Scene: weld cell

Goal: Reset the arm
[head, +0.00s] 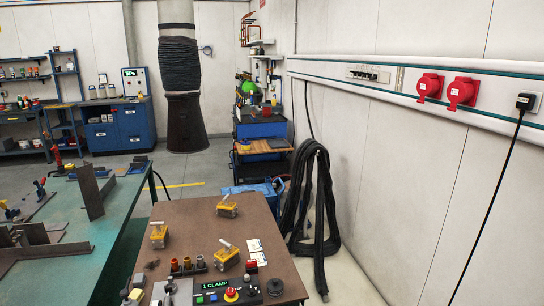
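No arm and neither of my grippers shows clearly in the head view. A grey control panel (212,297) sits at the front edge of a brown-topped table (185,220), partly cut off by the bottom of the picture. Its display (215,283) reads "1 CLAMP" in green. A red mushroom button on a yellow base (231,294) and small lit buttons are on it. A dark round knob (274,287) is at its right. Small upright levers or switches (168,286) stand at its left; their details are too small to tell.
Three yellow blocks with pale tops (227,209) (158,236) (226,259) stand on the brown table, near small coloured cylinders (188,264) and cards (254,246). A green welding table (60,215) is left. Black cables (313,200) hang by the right wall.

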